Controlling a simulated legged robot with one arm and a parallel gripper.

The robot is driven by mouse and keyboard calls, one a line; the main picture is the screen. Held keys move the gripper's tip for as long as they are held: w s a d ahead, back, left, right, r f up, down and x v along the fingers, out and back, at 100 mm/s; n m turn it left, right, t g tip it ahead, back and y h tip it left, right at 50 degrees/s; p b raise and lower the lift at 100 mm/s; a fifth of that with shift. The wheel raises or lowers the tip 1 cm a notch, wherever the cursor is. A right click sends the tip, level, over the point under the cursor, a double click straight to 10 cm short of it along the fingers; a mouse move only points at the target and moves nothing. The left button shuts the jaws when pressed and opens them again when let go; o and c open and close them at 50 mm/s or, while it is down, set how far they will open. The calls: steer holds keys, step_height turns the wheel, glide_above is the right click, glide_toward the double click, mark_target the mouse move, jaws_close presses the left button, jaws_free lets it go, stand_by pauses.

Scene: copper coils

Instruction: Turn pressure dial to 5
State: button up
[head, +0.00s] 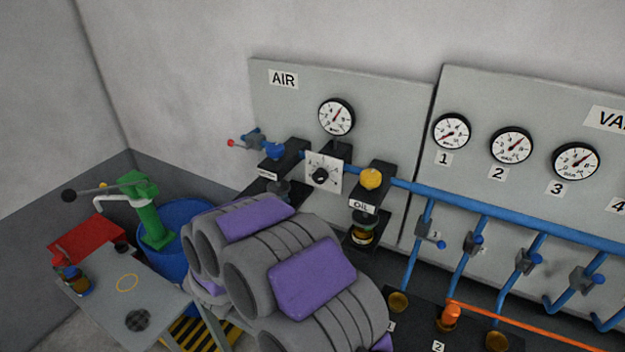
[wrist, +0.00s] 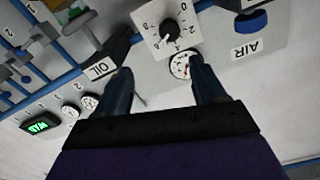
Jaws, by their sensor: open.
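The pressure dial (head: 321,175) is a black knob on a white square plate on the AIR panel, below a round gauge (head: 337,117). In the head view its numbers are too small to read. The tilted wrist view shows the dial (wrist: 169,27) beyond the fingers, with a few numbers around the knob; I cannot tell its exact setting. My gripper (wrist: 161,85) is open and empty, its two dark fingers apart and not touching the dial. The gauge also shows in the wrist view (wrist: 182,65), beside the right finger. My gripper is not distinguishable in the head view, where my arm fills the lower middle.
A blue knob (head: 275,151) is left of the dial and a yellow-topped OIL unit (head: 370,179) is right of it. A blue pipe (head: 505,215) with several valves runs right.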

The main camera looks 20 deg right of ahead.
glide_toward(318, 181)
steer(key=x, duration=0.5)
steer(key=b+x, duration=0.1)
steer(key=x, duration=0.1)
steer(key=shift+s+d+r, duration=0.1)
steer(key=shift+s+d, duration=0.05)
steer(key=shift+d, duration=0.5)
steer(key=shift+w+d, duration=0.2)
steer(key=shift+w, duration=0.1)
steer(key=shift+w+a, duration=0.2)
steer(key=shift+w, duration=0.1)
steer(key=shift+w+a, duration=0.2)
steer(key=shift+a, duration=0.15)
steer(key=shift+a+r, duration=0.15)
steer(key=shift+a, duration=0.3)
steer(key=shift+d, duration=1)
steer(key=shift+c, duration=0.9)
steer(key=shift+d, duration=0.3)
steer(key=shift+c, duration=0.7)
steer(key=shift+a+f, duration=0.15)
steer(key=shift+f, duration=0.1)
steer(key=c, duration=0.3)
steer(key=shift+a, duration=0.45)
steer(key=shift+c, duration=1.4)
steer(key=shift+r, duration=0.15)
steer(key=shift+c, duration=0.8)
